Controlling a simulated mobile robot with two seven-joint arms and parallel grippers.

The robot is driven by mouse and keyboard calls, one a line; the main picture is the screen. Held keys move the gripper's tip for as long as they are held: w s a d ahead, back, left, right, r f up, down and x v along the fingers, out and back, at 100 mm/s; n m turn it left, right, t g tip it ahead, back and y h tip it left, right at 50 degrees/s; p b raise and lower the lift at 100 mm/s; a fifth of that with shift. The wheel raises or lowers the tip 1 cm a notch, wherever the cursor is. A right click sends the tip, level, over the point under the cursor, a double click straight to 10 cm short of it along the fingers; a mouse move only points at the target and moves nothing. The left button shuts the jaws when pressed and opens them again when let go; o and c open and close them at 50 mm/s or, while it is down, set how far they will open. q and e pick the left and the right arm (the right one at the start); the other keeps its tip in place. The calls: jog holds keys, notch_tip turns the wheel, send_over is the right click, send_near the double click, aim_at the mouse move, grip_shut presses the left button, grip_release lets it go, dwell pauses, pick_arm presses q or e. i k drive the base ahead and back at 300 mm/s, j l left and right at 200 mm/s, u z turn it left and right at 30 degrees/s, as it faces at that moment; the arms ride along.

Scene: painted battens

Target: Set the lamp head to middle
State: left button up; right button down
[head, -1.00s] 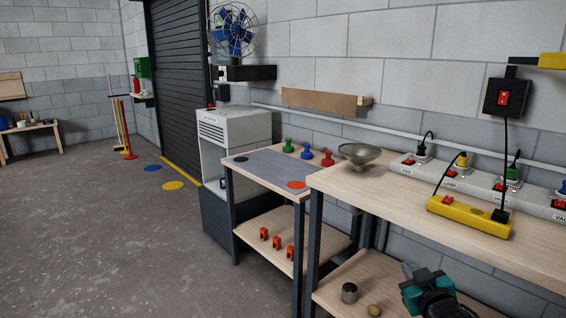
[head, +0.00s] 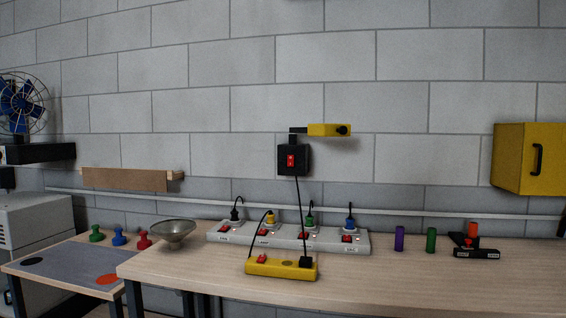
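A yellow lamp head (head: 325,130) shows in the head view on the block wall, above the workbench. It sits at the right end of a short black arm on a black wall box (head: 293,148) and points to the right. The box has a red rocker switch (head: 290,161). A black cord runs from the box down to a yellow power strip (head: 282,268) on the bench. Neither of my grippers is in view.
A grey outlet strip (head: 290,238) with several coloured plugs lies along the back of the bench. A metal bowl (head: 173,233) stands at its left. Purple (head: 399,239) and green (head: 431,240) cylinders stand at the right. The front of the bench (head: 420,285) is clear. A yellow cabinet (head: 527,158) hangs at right.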

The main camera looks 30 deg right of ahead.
aim_at(323, 130)
jog(key=z, duration=1.4)
